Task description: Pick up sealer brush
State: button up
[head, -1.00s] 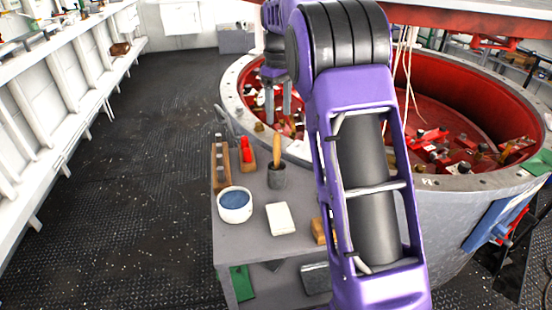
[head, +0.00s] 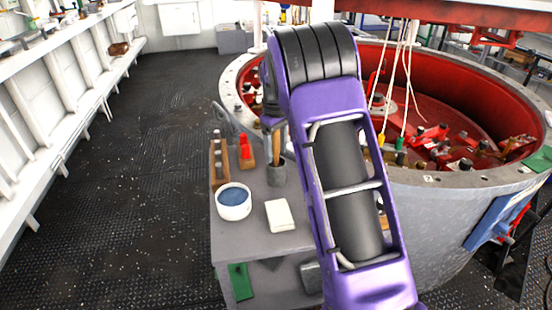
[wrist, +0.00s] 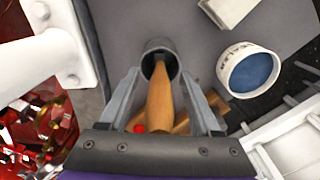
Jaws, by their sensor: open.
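The sealer brush (head: 276,147) appears to be the wooden-handled tool standing in a dark grey cup (head: 277,174) on the grey bench. Its lower end is hidden inside the cup. In the wrist view the brush handle (wrist: 160,103) rises from the cup (wrist: 161,56) towards the camera. My gripper (wrist: 160,78) is open, with one finger on each side of the handle. In the head view my gripper (head: 273,124) is at the top of the handle, partly hidden by my arm.
A white tub (head: 234,203) with blue contents and a pale block (head: 280,216) stand on the bench (head: 250,243) nearby. A wooden rack (head: 219,163) and a red-topped item (head: 246,150) are left of the cup. The large red-lined ring housing (head: 470,177) rises close behind.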

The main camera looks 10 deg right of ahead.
jog(key=shift+f, duration=0.35)
grip_shut()
jog(key=shift+r, duration=0.15)
notch_tip(320, 180, up, 10)
jog(key=shift+f+p, duration=0.1)
jog(key=shift+p, duration=0.5)
